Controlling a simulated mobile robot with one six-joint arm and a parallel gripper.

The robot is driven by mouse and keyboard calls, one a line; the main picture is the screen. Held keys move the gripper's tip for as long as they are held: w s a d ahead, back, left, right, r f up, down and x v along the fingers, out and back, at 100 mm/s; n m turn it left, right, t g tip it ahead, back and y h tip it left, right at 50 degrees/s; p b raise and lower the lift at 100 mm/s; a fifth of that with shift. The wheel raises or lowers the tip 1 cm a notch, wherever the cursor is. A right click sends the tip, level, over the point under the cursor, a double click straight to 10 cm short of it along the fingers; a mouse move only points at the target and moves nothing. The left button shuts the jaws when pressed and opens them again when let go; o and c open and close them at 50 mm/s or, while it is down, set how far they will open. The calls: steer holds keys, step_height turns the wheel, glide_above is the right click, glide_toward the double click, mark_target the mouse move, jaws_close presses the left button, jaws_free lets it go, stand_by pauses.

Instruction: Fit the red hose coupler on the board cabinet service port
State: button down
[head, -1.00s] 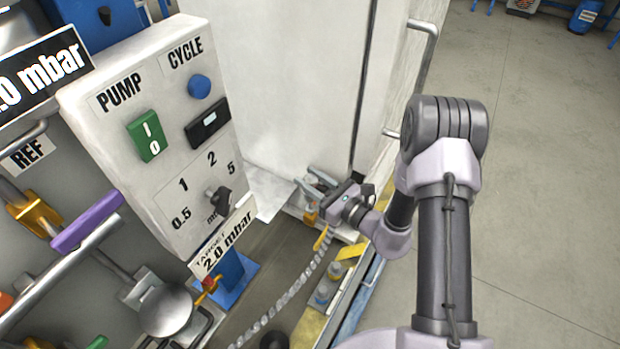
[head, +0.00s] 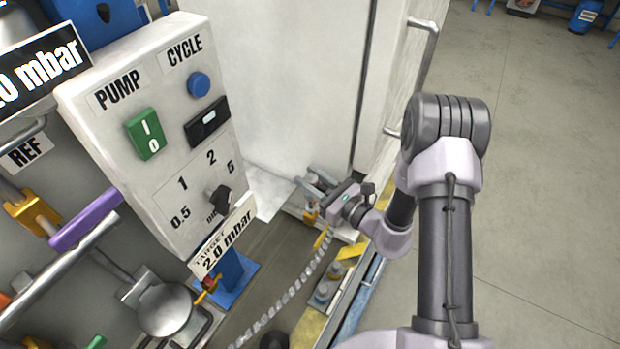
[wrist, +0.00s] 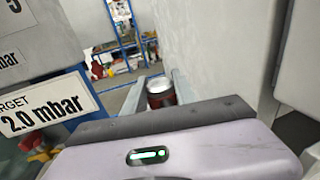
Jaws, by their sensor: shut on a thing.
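My gripper (head: 312,186) is low beside the base of a tall white cabinet (head: 290,80), right of the control box. In the wrist view its two grey fingers (wrist: 158,92) stand on either side of a short cylinder with a metal top and dark red body, the red hose coupler (wrist: 161,98). They are shut on it. A pale ribbed hose (head: 292,297) runs along the floor strip up toward the gripper. In the head view the fingers mostly hide the coupler. I cannot make out the service port in either view.
The control box (head: 170,185) with pump and cycle switches stands left of the gripper. A yellow part (head: 320,238) hangs just below the gripper. Metal pipes and a purple lever (head: 85,219) are at far left.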

steer(key=shift+f+b, duration=2.45)
steer(key=shift+f, duration=0.25)
steer(key=c, duration=0.9)
jaws_free()
steer(key=shift+r, duration=0.1)
steer(key=p+v, duration=0.3)
steer(key=v, duration=1.4)
steer(key=shift+d+p, duration=0.2)
steer(key=shift+p, duration=0.1)
steer(key=shift+s+r, duration=0.1)
steer(key=shift+r, duration=0.05)
